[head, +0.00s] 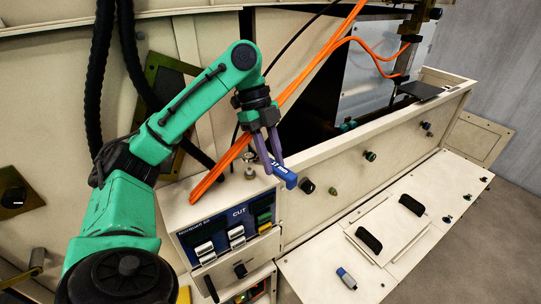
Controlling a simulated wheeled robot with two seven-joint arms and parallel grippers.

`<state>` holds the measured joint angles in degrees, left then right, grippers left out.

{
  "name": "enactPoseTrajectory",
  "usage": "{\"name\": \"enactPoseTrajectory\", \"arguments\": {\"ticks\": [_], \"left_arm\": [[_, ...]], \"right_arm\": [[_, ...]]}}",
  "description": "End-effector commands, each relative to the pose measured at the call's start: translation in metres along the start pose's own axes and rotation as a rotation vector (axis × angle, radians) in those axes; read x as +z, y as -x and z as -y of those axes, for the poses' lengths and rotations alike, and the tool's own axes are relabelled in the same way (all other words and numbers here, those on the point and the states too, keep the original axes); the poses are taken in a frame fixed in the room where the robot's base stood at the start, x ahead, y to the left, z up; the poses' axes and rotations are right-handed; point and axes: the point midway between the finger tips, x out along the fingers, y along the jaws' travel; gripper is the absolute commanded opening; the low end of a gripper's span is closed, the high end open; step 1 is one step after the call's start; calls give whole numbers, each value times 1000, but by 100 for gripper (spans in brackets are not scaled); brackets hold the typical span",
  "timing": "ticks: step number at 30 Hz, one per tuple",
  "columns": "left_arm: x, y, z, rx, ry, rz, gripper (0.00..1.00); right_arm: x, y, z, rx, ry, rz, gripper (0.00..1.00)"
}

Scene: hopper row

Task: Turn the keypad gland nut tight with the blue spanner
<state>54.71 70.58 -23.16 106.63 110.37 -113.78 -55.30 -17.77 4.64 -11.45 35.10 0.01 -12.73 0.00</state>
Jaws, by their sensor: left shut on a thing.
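My left gripper (272,162) points down over the right edge of the control box and is shut on the blue spanner (287,178). The spanner's visible end sticks out to the lower right, clear of the box top; its other end is partly hidden by the fingers. A small metal fitting, which looks like the keypad gland nut (249,158), stands upright on the box top just left of the fingers. I see a gap between the fingers and this fitting. The keypad box (186,214) has a blue front panel marked CUT. My right gripper is not in view.
Orange cables (318,66) run from the box top up to the right, behind my left gripper. A cream hopper wall (345,160) with dark knobs lies to the right. A blue and grey object (346,278) lies on the low cream cover (318,268), which has two black handles.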

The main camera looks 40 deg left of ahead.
Motion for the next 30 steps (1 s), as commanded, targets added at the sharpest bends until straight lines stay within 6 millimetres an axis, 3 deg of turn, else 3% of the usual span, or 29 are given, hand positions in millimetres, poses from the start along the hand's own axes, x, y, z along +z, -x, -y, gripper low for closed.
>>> {"name": "enactPoseTrajectory", "arguments": {"ticks": [3,6,13,17,24,30], "left_arm": [[8,-18,0,0,0,1,0],[6,-7,12,-60,145,1,0],[17,-2,44,-222,536,1,0],[31,0,64,-337,804,-4,0],[60,11,80,-495,1191,-4,0],[64,5,80,-499,1206,-3,0]], "right_arm": [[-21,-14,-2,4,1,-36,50],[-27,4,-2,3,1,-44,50],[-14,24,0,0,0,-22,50],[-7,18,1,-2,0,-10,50],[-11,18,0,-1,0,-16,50],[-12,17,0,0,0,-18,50]]}}
